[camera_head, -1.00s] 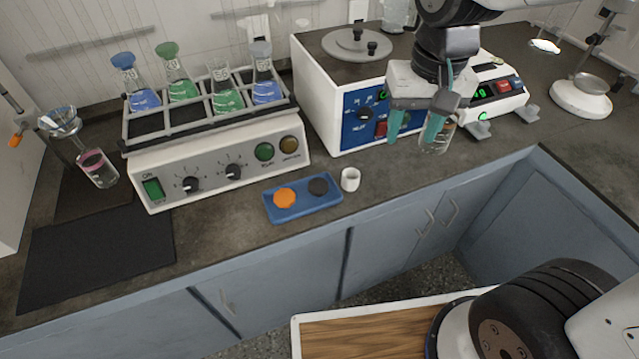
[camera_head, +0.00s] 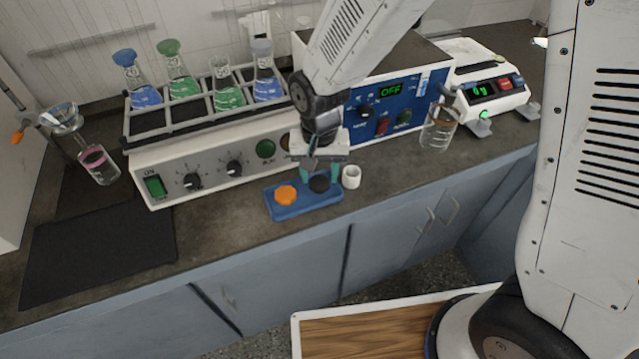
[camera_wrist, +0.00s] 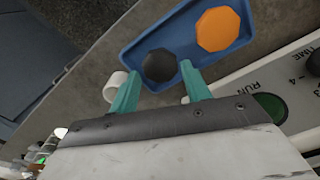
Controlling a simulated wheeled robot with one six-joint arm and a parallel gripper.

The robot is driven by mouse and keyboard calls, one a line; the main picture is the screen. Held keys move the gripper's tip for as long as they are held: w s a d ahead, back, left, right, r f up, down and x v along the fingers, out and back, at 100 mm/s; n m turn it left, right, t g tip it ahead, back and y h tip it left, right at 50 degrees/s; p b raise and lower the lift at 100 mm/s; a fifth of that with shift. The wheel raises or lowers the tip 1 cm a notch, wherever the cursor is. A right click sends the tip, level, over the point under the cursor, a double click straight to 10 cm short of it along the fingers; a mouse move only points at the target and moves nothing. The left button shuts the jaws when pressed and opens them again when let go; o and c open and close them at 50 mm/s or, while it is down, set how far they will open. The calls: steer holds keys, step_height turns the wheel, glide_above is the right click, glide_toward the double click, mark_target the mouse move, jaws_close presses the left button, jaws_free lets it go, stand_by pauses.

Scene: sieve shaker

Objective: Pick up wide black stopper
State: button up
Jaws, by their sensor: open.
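The wide black stopper (camera_head: 319,184) lies in the right part of a small blue tray (camera_head: 305,209) on the counter. An orange stopper (camera_head: 286,195) lies beside it in the same tray. In the wrist view the black stopper (camera_wrist: 159,65) sits just beyond and between the fingertips, with the orange stopper (camera_wrist: 219,29) farther right. My gripper (camera_head: 319,172) is open and empty, with teal fingers pointing down over the tray's right part. The fingertips also show in the wrist view (camera_wrist: 157,80). I cannot tell the exact height of the fingers above the stopper.
A white cup (camera_head: 351,177) stands close at the tray's right end. A shaker (camera_head: 215,165) with several flasks stands behind the tray. A blue-fronted device (camera_head: 400,105), a beaker (camera_head: 437,130) and a balance (camera_head: 490,90) are to the right. A dark mat (camera_head: 97,250) lies on the left.

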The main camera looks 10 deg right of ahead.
mark_target(319, 182)
steer(key=shift+f, duration=1.6)
steer(key=c, duration=0.6)
steer(key=shift+r, duration=0.1)
